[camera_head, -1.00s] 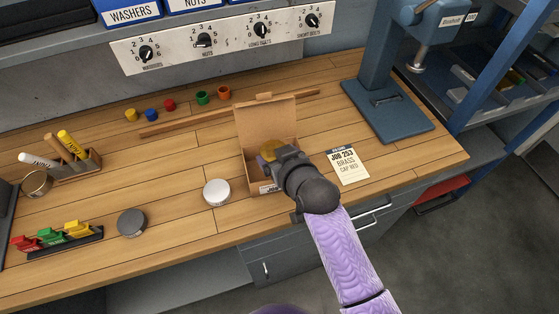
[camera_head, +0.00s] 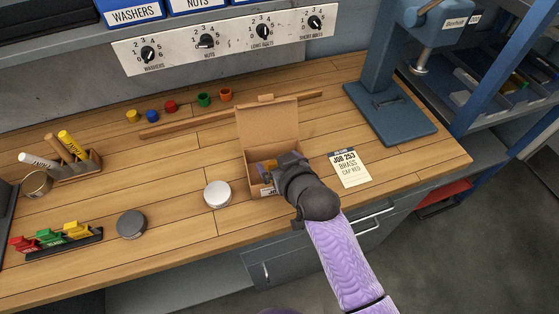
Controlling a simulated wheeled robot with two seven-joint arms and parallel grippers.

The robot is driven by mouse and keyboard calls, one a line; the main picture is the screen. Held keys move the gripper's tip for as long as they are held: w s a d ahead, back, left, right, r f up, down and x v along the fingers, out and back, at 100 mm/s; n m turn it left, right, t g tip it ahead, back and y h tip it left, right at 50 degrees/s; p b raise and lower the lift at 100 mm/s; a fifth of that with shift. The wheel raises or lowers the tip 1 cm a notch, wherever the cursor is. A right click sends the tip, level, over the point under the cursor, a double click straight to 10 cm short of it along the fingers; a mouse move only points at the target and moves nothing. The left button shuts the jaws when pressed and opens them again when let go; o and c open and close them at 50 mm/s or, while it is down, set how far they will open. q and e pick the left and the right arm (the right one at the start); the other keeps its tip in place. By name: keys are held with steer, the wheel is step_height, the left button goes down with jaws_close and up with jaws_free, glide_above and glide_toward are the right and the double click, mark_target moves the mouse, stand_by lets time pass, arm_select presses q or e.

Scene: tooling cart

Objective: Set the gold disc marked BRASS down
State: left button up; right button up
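The gold disc (camera_head: 271,163) shows only as a small sliver at the tip of my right gripper (camera_head: 267,166); its mark cannot be read. The disc is low inside the open cardboard box (camera_head: 268,124), whose lid stands up at the back. My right gripper reaches into the box from the front right, and its dark wrist hides much of the box's right side. Its fingertips are mostly hidden, so I cannot tell whether they still grip the disc. My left gripper is out of view.
A white disc (camera_head: 217,194) lies just left of the box, and a dark grey disc (camera_head: 131,224) farther left. Several coloured caps (camera_head: 171,106) stand behind, near a wooden strip (camera_head: 190,124).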

steer(key=shift+r, duration=0.1)
steer(key=shift+s+d+r+p, duration=0.15)
steer(key=shift+s+r+p, duration=0.2)
steer(key=shift+r, duration=0.2)
steer(key=shift+s+d+r+p, duration=0.1)
steer(key=shift+s+r+p, duration=0.15)
steer(key=shift+r+p, duration=0.2)
steer(key=p+v, duration=0.3)
steer(key=v, duration=0.7)
steer(key=s+d+f+g+h, duration=0.1)
steer(key=s+d+f+g, duration=0.15)
steer(key=f, duration=0.55)
steer(key=s+d+f+m+g+h, duration=0.15)
steer(key=s+f, duration=0.25)
steer(key=f, duration=0.4)
steer(key=s+d+f+g+h, duration=0.1)
steer(key=s+d+f+g, duration=0.2)
steer(key=f, duration=0.4)
steer(key=s+d+f+g, duration=0.1)
steer(key=s+d+f, duration=0.2)
steer(key=s, duration=0.6)
steer(key=s+d+f+g+h, duration=0.1)
steer(key=s+d+f+g, duration=0.1)
steer(key=s+f, duration=0.4)
steer(key=s+d, duration=0.1)
steer(key=s, duration=0.3)
steer(key=shift+d+f, duration=0.2)
steer(key=shift+f, duration=0.05)
steer(key=shift+s+m+h, duration=0.1)
steer(key=shift+m+h, duration=0.15)
